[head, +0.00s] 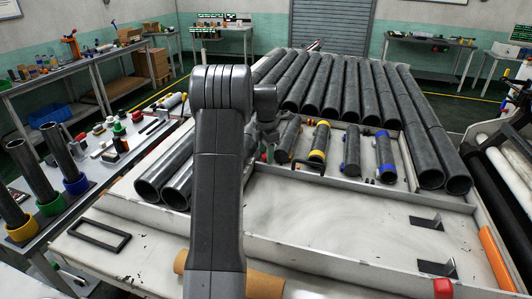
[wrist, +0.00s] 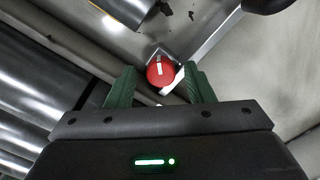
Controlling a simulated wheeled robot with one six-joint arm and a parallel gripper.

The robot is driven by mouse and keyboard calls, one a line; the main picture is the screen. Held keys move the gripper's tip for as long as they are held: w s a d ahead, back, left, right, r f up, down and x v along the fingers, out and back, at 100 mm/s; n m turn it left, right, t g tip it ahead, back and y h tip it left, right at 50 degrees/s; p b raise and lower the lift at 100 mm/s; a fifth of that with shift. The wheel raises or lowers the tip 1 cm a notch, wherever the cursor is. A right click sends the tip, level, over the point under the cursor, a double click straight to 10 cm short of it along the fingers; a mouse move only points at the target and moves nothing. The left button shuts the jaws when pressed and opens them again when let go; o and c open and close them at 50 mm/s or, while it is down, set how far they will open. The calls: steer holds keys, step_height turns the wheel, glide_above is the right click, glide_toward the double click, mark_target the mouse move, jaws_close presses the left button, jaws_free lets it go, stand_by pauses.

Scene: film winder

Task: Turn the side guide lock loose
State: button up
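A round red knob (wrist: 160,74) with a white bar mark shows in the wrist view, and I take it for the side guide lock. The white mark runs nearly up and down in that picture. My gripper (wrist: 160,82) is open, with one green finger on each side of the knob and visible gaps between. Whether the fingertips are level with the knob or above it, I cannot tell. In the head view my own arm hides the gripper and this knob.
In the head view, dark rollers (head: 335,85) fill the back of the winder, banded cylinders (head: 320,141) lie in a tray, and another red part (head: 443,288) is at the front right. The pale panel (head: 340,215) is mostly clear.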

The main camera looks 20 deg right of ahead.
mark_target(265, 157)
stand_by(0.3)
step_height(265, 157, up, 14)
steer(key=b, duration=0.1)
steer(key=shift+s+f, duration=0.15)
steer(key=shift+s, duration=0.1)
steer(key=shift+b, duration=0.3)
steer(key=shift+c, duration=1.3)
steer(key=s+a+f+m+t+h+b, duration=0.1)
steer(key=s+a+m+t+b, duration=0.15)
steer(key=m, duration=1.15)
steer(key=s+a+m+t+h+b, duration=0.1)
steer(key=s+m+b, duration=0.15)
steer(key=m, duration=1.05)
steer(key=shift+h, duration=0.3)
steer(key=p+x, duration=0.1)
steer(key=x, duration=1.3)
steer(key=shift+a+f, duration=0.1)
